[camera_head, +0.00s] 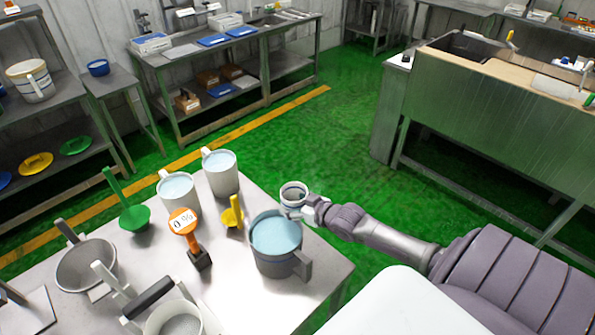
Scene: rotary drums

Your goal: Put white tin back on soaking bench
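A small white tin (293,188) with an open round top is at the far right edge of the near metal bench (225,290), which holds water-filled jugs and appears to be the soaking bench. My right gripper (303,208) reaches in from the right and is closed on the side of the tin. The tin looks upright, raised beside the large grey jug (275,243); the gripper hides its lower part, and I cannot tell its exact height. My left gripper is not in view.
Green floor lies beyond.

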